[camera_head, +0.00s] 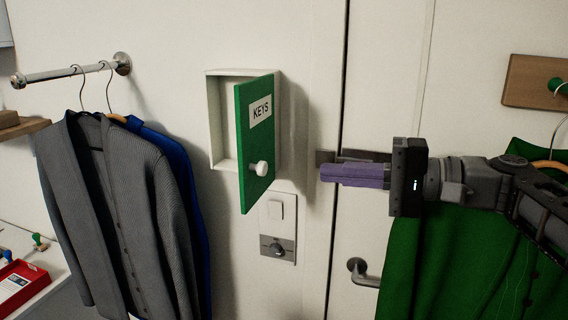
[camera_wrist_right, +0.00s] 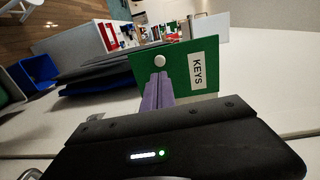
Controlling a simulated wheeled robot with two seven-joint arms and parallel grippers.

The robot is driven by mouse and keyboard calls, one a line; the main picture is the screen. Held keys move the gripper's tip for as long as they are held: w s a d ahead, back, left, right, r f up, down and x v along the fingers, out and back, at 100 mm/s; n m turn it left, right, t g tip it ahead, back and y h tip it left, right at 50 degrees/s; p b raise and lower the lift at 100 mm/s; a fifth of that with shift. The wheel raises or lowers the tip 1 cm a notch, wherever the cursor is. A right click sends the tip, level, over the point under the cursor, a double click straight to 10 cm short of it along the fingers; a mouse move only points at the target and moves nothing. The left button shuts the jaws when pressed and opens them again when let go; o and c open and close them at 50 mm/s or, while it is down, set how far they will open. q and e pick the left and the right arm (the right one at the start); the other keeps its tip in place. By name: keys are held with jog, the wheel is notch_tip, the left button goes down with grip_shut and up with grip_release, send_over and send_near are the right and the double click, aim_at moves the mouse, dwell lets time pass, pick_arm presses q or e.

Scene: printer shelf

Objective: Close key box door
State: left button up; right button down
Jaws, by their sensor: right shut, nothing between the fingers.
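The white key box (camera_head: 217,125) is fixed to the wall. Its green door (camera_head: 256,190), with a KEYS label and a round white knob (camera_head: 261,168), is hinged on the right and stands open. My right gripper (camera_head: 322,172), with purple fingers, is shut and empty. It is to the right of the door in the head view, apart from it there. In the right wrist view the fingers (camera_wrist_right: 159,78) point toward the green door (camera_wrist_right: 180,70), and the knob (camera_wrist_right: 159,60) shows just beyond the tips. I cannot tell the exact gap. My left gripper is not in view.
A switch panel (camera_head: 278,228) is below the box. Grey and blue clothes (camera_head: 100,200) hang from a rail at left. A room door with a handle (camera_head: 362,272) is behind my right arm, and a green garment (camera_head: 440,265) hangs at right.

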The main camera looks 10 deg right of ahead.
aim_at(266, 168)
jog(key=p+x, duration=0.2)
jog(key=x, duration=0.6)
jog(key=shift+a+p, duration=0.25)
jog(key=shift+p, duration=0.1)
jog(key=shift+w+a, duration=0.2)
